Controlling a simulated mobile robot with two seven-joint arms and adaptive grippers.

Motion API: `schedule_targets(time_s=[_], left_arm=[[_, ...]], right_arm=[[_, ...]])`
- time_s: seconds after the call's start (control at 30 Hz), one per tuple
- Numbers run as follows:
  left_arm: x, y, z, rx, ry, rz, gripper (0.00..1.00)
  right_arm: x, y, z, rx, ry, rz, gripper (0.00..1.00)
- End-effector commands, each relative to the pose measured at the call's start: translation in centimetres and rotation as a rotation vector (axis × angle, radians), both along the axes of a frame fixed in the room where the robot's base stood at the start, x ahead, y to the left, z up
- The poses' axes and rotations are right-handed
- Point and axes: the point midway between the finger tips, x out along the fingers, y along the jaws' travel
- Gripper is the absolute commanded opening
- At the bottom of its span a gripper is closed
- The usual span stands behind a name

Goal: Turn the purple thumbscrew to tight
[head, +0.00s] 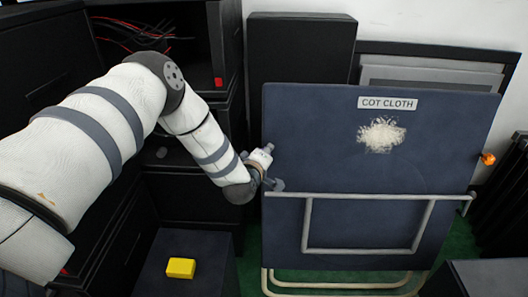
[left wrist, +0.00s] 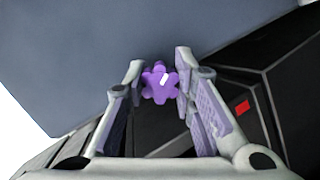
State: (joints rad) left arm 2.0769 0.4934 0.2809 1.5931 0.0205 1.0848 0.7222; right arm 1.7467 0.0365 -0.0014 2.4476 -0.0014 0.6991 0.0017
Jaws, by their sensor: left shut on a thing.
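The purple thumbscrew (left wrist: 159,83) is a lobed knob with a short white mark on its face, slanting up to the right. It stands on the edge of the blue-grey panel (head: 340,150), which is labelled COT CLOTH. My left gripper (head: 272,168) is at the panel's left edge in the head view. In the left wrist view my left gripper (left wrist: 160,82) has a finger on each side of the thumbscrew and is shut on it. In the head view the gripper hides the thumbscrew. My right gripper is in neither view.
A metal tube frame (head: 370,249) crosses the panel's lower front. An orange knob (head: 488,159) sits on the panel's right edge. A yellow block (head: 181,268) lies on a dark box below my arm. Black cabinets (head: 228,60) stand close behind my left arm.

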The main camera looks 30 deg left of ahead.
Motion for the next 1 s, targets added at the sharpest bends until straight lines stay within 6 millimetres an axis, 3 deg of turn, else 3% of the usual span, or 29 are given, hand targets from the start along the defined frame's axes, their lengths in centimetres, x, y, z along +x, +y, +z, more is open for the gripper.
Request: schedule_targets(time_s=[0.5, 1.0], left_arm=[[0.1, 0.1, 0.3, 0.34, 0.201, -0.083, 0.0], [0.1, 0.1, 0.1, 0.452, 0.273, -0.11, 0.0]], right_arm=[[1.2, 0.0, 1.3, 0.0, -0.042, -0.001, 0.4], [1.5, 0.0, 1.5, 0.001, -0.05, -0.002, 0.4]])
